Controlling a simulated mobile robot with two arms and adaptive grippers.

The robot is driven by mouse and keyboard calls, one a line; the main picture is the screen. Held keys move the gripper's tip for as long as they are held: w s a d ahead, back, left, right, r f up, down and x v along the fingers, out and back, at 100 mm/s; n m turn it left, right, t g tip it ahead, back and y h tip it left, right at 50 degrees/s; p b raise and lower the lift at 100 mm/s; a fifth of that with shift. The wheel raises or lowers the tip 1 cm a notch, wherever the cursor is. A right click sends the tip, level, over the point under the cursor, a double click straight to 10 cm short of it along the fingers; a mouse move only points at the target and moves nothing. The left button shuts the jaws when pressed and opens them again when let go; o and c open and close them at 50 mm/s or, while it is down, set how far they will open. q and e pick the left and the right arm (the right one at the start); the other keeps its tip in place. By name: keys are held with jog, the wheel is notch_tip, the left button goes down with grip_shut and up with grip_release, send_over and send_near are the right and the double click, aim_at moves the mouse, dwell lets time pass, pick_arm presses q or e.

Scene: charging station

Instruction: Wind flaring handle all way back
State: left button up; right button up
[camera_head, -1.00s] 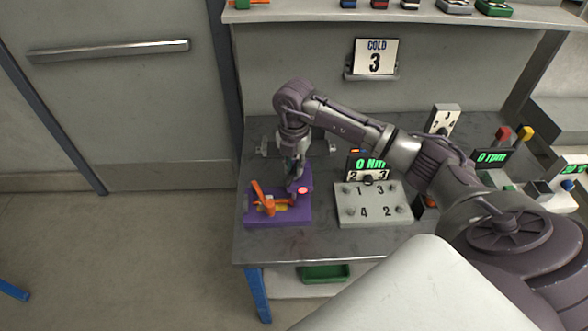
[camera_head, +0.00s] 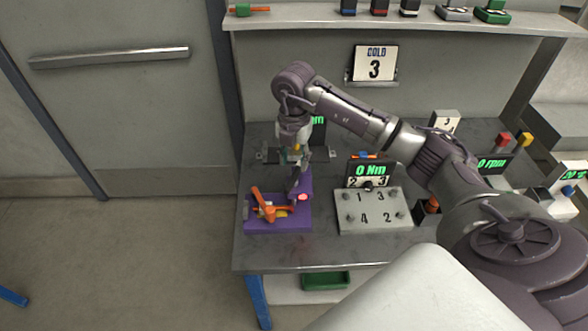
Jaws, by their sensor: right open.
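The flaring tool is a purple block (camera_head: 262,225) at the left front of the grey bench, with an upright purple part at its back right. An orange handle (camera_head: 262,203) sits on top of the block, one arm of it pointing up and to the left. My right gripper (camera_head: 297,180) points down just behind and to the right of the handle, close to the upright part. It is open; whether it touches the purple part I cannot tell. The handle shows apart from the gripper. My left gripper is not in view.
A grey plate with numbered positions (camera_head: 373,222) lies right of the flaring tool, with a "0 Nm" display (camera_head: 369,169) behind it. The bench front (camera_head: 330,255) is clear.

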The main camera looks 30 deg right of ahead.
aim_at(294, 175)
notch_tip(294, 175, up, 7)
dwell(0.3)
